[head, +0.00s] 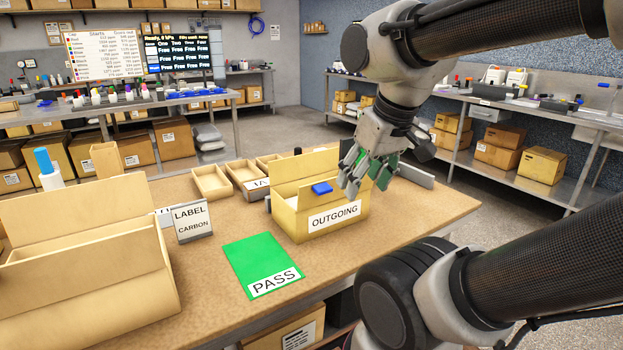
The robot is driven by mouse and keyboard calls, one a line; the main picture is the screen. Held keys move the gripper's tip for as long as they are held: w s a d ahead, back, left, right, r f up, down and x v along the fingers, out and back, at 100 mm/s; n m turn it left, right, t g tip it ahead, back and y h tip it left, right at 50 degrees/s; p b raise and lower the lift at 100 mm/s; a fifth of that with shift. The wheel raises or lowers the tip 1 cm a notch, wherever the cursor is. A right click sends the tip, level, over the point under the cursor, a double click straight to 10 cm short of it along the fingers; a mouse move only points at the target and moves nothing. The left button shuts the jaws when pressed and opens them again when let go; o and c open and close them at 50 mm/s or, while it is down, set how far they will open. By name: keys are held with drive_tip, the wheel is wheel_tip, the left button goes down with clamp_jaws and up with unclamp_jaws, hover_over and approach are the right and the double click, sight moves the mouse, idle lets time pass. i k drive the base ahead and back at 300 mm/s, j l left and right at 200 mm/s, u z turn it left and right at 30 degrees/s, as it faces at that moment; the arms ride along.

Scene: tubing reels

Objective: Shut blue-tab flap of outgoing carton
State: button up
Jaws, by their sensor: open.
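The outgoing carton (290,222) is an open-topped tan box near the middle of the wooden bench, with an OUTGOING label on its front. A tall panel stands up along its back. A small blue tab (321,188) shows just above the label, near the top of the front side; I cannot tell exactly which flap carries it. My gripper (364,187) points down at the carton's right end, to the right of the blue tab and apart from it. Its grey fingers with green pads are open, and I see nothing between them. The fingers hide part of the carton's right end.
A green PASS mat (258,258) lies left of the carton. Shallow trays (211,182) lie behind. A grey bar (412,174) lies right of my gripper. The bench's right front is clear.

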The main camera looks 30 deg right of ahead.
sight(343, 191)
drive_tip(key=k+j+z, duration=0.25)
drive_tip(key=k, duration=0.25)
drive_tip(key=k+z, duration=0.3)
drive_tip(key=k, duration=0.2)
